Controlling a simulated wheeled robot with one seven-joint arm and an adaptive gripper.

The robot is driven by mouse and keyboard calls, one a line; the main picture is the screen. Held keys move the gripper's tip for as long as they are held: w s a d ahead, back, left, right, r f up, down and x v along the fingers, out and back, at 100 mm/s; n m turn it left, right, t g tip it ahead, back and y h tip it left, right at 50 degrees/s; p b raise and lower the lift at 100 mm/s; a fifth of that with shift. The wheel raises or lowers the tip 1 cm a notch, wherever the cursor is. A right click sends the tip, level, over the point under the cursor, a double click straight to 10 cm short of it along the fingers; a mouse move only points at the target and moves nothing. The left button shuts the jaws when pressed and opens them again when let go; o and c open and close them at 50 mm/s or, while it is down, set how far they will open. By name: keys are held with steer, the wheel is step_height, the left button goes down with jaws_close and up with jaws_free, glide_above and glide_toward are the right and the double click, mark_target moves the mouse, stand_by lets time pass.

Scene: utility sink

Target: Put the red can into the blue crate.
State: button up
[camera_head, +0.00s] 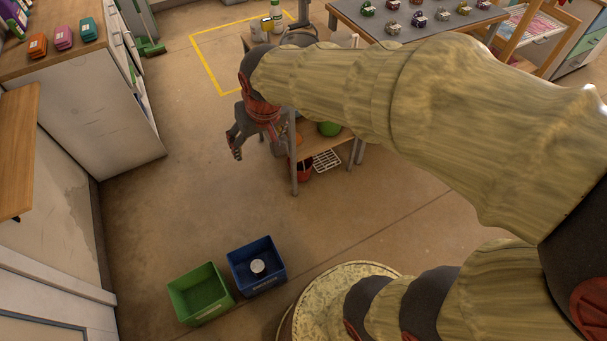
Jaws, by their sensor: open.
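The blue crate (260,286) stands on the floor at lower centre-left. A small round can (258,266) with a pale, silvery top is inside it, seen from above. Its side is mostly hidden, so I cannot tell whether it is red. My gripper (257,151) is open and points down, high up and well beyond the crate, near the small sink table. Nothing shows between its fingers. No clearly red can shows elsewhere.
A green crate (203,311) stands left of the blue one. The sink table (330,147) has a lower shelf with a green item and a red basket (302,171) below. A white cabinet (95,112) stands at left. The floor between is clear.

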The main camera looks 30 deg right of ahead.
steer(key=s+d+r, duration=0.1)
steer(key=s+r, duration=0.1)
steer(key=s, duration=0.6)
steer(key=s+d+r+t, duration=0.1)
steer(key=s+r, duration=0.1)
steer(key=s, duration=0.6)
steer(key=shift+s+d+n, duration=0.25)
steer(key=shift+d+n, duration=0.05)
steer(key=shift+d, duration=0.05)
steer(key=shift+r, duration=0.25)
